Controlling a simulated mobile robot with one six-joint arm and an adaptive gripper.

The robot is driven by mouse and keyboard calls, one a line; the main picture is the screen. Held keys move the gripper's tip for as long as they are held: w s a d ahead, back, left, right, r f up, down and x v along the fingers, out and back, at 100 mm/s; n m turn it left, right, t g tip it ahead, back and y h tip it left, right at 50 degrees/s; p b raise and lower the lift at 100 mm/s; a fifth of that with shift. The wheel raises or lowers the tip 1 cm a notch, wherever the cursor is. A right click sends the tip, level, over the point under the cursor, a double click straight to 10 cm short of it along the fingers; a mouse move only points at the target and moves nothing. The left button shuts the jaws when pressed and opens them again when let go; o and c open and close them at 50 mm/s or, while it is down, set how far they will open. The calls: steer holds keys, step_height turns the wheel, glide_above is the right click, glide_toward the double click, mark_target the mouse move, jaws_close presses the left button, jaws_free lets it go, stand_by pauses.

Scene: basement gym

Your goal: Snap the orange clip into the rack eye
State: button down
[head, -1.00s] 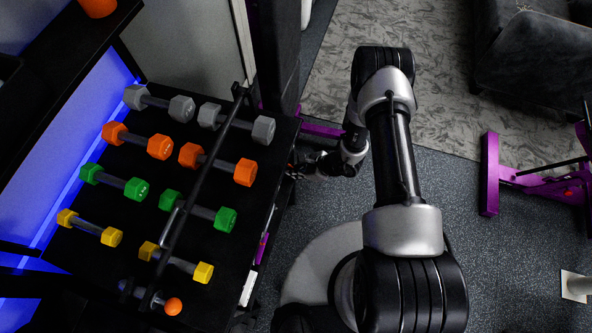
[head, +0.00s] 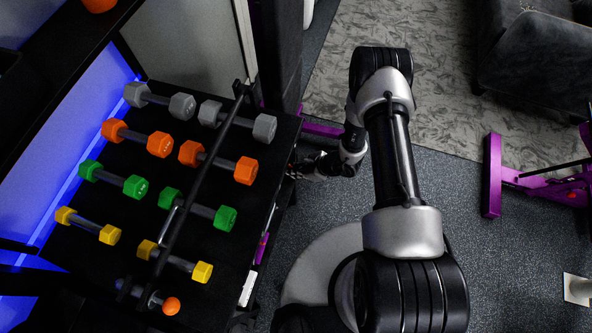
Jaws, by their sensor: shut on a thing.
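My gripper (head: 297,166) is at the right edge of the dumbbell rack (head: 272,222), low beside its side, at the end of my arm. It is small and dark in this view, and its fingers are partly hidden by the rack edge. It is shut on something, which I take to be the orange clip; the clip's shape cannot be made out. The rack eye cannot be made out either.
The rack top holds grey, orange, green and yellow dumbbells (head: 221,217) in rows. A black rail (head: 200,180) with a silver loop (head: 168,222) crosses above them. A purple-framed bench (head: 492,175) and dark sofa (head: 535,60) stand right. Carpet between is clear.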

steer(key=shift+w+a+f+b, duration=0.15)
steer(key=shift+a+f+b, duration=0.25)
steer(key=shift+f+b, duration=0.15)
steer(key=shift+w+a+f, duration=0.1)
steer(key=shift+a+f, duration=0.1)
steer(key=shift+f, duration=0.05)
steer(key=shift+a+f, duration=0.25)
steer(key=shift+f, duration=0.05)
steer(key=shift+w+a+f, duration=0.15)
steer(key=shift+a+f, duration=0.1)
stand_by(0.3)
steer(key=shift+d+f, duration=0.1)
steer(key=shift+f, duration=0.15)
steer(key=shift+d+f, duration=0.3)
steer(key=shift+f, duration=0.2)
stand_by(0.5)
steer(key=shift+w+a+f+t+y, duration=0.15)
steer(key=shift+a+f+t+y, duration=0.25)
steer(key=shift+y, duration=0.7)
steer(key=shift+w+a+f+t+y, duration=0.15)
steer(key=shift+a+t+y, duration=0.35)
steer(key=shift+y, duration=0.6)
steer(key=shift+w+a+f+t+y, duration=0.1)
steer(key=shift+a+f+t+y, duration=0.35)
steer(key=shift+y, duration=0.65)
